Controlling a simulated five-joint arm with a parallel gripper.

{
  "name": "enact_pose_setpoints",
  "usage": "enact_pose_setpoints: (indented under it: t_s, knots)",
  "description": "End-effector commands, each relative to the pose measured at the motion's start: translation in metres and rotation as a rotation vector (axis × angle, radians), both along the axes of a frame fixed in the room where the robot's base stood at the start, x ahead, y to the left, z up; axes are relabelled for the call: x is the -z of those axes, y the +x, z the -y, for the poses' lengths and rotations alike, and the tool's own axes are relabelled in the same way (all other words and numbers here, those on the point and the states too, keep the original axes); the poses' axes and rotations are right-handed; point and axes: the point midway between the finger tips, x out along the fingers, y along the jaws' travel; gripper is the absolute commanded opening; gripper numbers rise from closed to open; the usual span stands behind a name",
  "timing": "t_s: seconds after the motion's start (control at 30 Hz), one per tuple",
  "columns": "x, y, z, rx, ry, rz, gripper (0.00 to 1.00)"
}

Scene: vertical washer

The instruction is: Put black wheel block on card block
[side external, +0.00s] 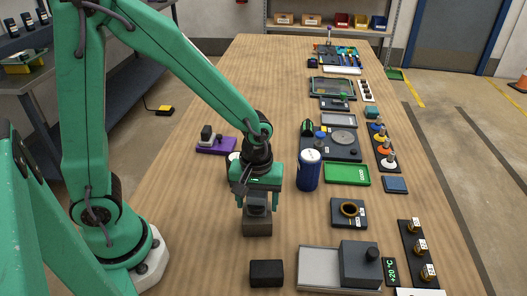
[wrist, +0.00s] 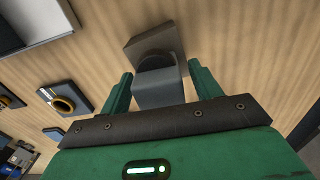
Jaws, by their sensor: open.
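My gripper (side external: 257,204) points down over the middle of the table with its fingers apart. In the wrist view its green fingers (wrist: 161,84) stand on either side of a small grey block with a dark rounded part, which looks like the black wheel block (wrist: 158,92). This block appears to sit upright on a wider grey-brown block (wrist: 137,44), likely the card block. In the side view the small dark block (side external: 257,211) shows between the fingers above the wider block (side external: 257,228). I cannot tell whether either finger touches it.
A black box (side external: 266,273) and a grey tray (side external: 318,268) with a dark block lie nearer the front. A blue can (side external: 308,170) stands close right of my gripper. A purple tray (side external: 215,146) lies behind left. The wood left of the gripper is clear.

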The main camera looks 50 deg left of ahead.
Motion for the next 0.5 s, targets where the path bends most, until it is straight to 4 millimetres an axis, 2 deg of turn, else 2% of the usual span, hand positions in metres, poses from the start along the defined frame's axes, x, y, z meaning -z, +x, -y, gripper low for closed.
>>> enact_pose_setpoints:
  t_s: [0.27,0.5]
  knots:
    - [-0.012,0.001,0.0,0.0,-0.001,0.004,0.63]
    - [-0.041,0.001,0.0,0.0,-0.001,0.006,0.63]
